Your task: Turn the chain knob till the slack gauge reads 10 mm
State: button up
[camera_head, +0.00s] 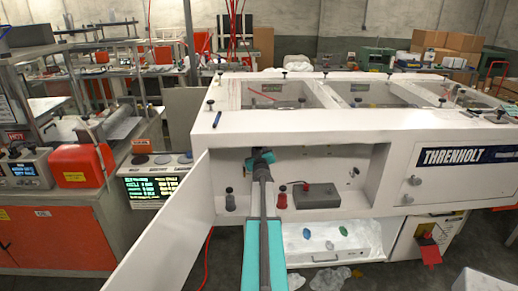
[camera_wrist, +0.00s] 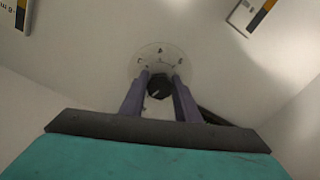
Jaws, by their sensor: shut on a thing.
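My gripper (camera_wrist: 161,80) is shut on a black knob (camera_wrist: 159,88) in the wrist view, one finger on each side of it. A light pointer line shows on the knob's face. A pale round dial plate with small dark marks (camera_wrist: 158,58) surrounds it. Two white cards with yellow and dark bands are cut off by the frame, one at the upper left (camera_wrist: 20,10) and one at the upper right (camera_wrist: 252,14). I cannot tell which is the slack gauge, nor any reading. In the head view my gripper (camera_head: 262,158) is inside the open white machine, and my arm hides the knob.
An open white door (camera_head: 168,232) stands left of my arm. Right of the arm in the compartment are a red-based knob (camera_head: 281,198) and a grey box (camera_head: 316,196). A black knob (camera_head: 230,199) stands to the left. A white drawer (camera_head: 335,240) sits below.

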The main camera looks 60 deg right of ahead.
jog(key=shift+m, duration=0.3)
jog(key=m+p, duration=0.1)
jog(key=m, duration=0.3)
jog(key=shift+r, duration=0.15)
jog(key=shift+m+p, duration=0.85)
jog(key=shift+m, duration=1.65)
jog(key=o, duration=1)
jog(key=shift+o, duration=0.2)
jog(key=shift+a, duration=0.1)
jog(key=b+v, duration=0.4)
jog(key=v, duration=0.9)
jog(key=shift+s+a, duration=0.2)
jog(key=shift+a, duration=0.1)
